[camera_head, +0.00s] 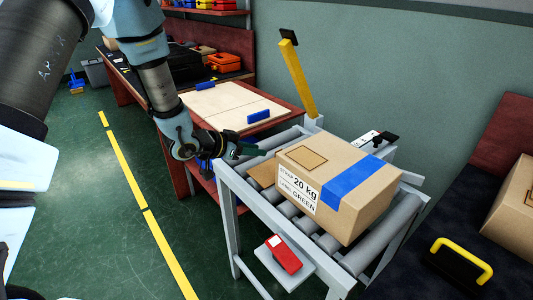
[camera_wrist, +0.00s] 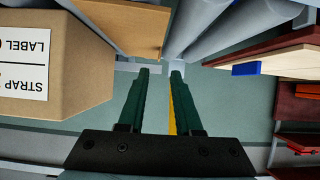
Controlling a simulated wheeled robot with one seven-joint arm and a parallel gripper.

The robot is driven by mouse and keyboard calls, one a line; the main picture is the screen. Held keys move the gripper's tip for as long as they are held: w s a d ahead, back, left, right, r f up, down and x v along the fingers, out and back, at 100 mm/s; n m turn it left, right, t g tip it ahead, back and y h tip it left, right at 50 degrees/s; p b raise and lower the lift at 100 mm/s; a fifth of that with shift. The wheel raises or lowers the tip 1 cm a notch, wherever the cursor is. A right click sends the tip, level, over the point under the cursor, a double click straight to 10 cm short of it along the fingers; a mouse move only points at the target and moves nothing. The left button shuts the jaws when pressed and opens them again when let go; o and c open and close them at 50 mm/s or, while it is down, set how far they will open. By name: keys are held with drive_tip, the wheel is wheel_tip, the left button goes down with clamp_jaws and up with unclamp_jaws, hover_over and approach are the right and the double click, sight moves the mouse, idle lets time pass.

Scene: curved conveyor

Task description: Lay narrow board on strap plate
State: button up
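A flat brown wooden board (camera_head: 262,174) lies on the conveyor rollers beside a cardboard box; it may be the narrow board. It also shows at the top of the wrist view (camera_wrist: 125,22). My gripper (camera_head: 256,150) is above the conveyor's left end, close to the board. In the wrist view its two dark green fingers (camera_wrist: 160,72) are apart, with nothing between them. A small white plate with a black part (camera_head: 374,139) sits behind the box; I cannot tell whether it is the strap plate.
The box (camera_head: 335,180), with a blue strap, fills much of the conveyor. Light panels with blue blocks (camera_head: 228,107) lie on the bench at left. A yellow post (camera_head: 298,78) rises behind the rollers. A red device (camera_head: 284,254) sits on a front shelf.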

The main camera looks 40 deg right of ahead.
drive_tip(key=shift+v, duration=2.25)
drive_tip(key=w+a+r+n+t+y, duration=0.2)
drive_tip(key=w+a+n+t+y, duration=0.15)
drive_tip(key=w+a, duration=0.55)
drive_tip(key=w+a+r+n+t+y, duration=0.1)
drive_tip(key=w+a+n+t+y, duration=0.3)
drive_tip(key=a, duration=0.8)
drive_tip(key=s+a+r+n+g+y, duration=0.1)
drive_tip(key=s+a+n+y, duration=0.1)
drive_tip(key=a, duration=0.7)
drive_tip(key=s+a+r+n+g+y, duration=0.1)
drive_tip(key=a+n, duration=0.4)
drive_tip(key=a, duration=0.5)
drive_tip(key=shift+s+a+r+g+y, duration=0.25)
drive_tip(key=shift+s+a+g+y, duration=0.1)
drive_tip(key=shift+s+g+y, duration=0.3)
drive_tip(key=shift+o, duration=0.6)
drive_tip(key=s+a+r+n+g, duration=0.1)
drive_tip(key=s+a+n+g, duration=0.1)
drive_tip(key=s, duration=0.4)
drive_tip(key=shift+s+a+n, duration=0.35)
drive_tip(key=shift+a+n, duration=0.1)
drive_tip(key=shift+a, duration=0.5)
